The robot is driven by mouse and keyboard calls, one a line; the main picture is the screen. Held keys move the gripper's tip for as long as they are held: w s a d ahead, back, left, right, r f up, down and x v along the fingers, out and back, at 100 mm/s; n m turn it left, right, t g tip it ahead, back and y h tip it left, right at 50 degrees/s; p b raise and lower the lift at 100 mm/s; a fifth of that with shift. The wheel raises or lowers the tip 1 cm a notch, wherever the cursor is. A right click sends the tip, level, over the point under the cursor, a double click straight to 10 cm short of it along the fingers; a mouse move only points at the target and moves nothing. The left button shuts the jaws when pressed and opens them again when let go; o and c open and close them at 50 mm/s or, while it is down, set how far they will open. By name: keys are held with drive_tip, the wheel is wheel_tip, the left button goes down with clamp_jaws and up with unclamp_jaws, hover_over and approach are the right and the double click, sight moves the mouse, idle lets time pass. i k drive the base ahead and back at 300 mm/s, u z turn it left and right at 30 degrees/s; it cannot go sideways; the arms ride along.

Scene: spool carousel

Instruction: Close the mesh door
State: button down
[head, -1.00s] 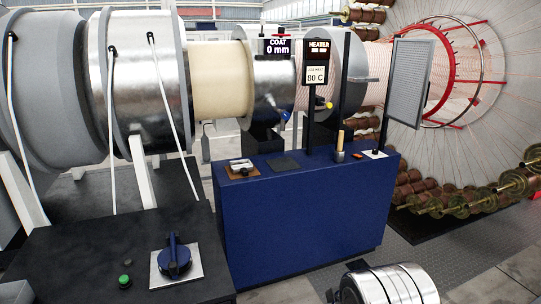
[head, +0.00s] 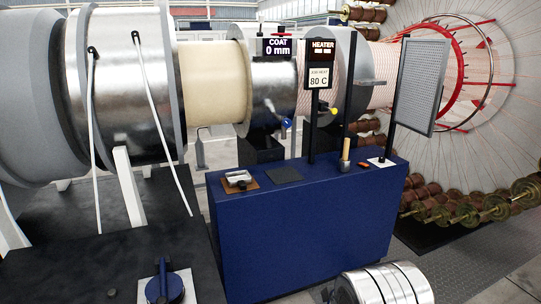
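The mesh door (head: 422,86) is a grey perforated panel in a dark frame, at the right in the head view. Its left edge runs along a dark upright post (head: 391,128) on the blue cabinet (head: 305,235). The panel stands swung out to the right, in front of the large spool carousel (head: 480,75). It looks open, with its face turned towards me. A handle or latch on it cannot be made out. My gripper is not in view.
On the cabinet top are a brown tray (head: 239,186), a dark pad (head: 285,175), a wooden-handled tool (head: 345,155) and the heater sign post (head: 319,80). A black bench with a blue rotary switch (head: 164,285) is at lower left.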

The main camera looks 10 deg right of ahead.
sight(417, 103)
drive_tip(key=z, duration=1.75)
drive_tip(key=i, duration=3.2)
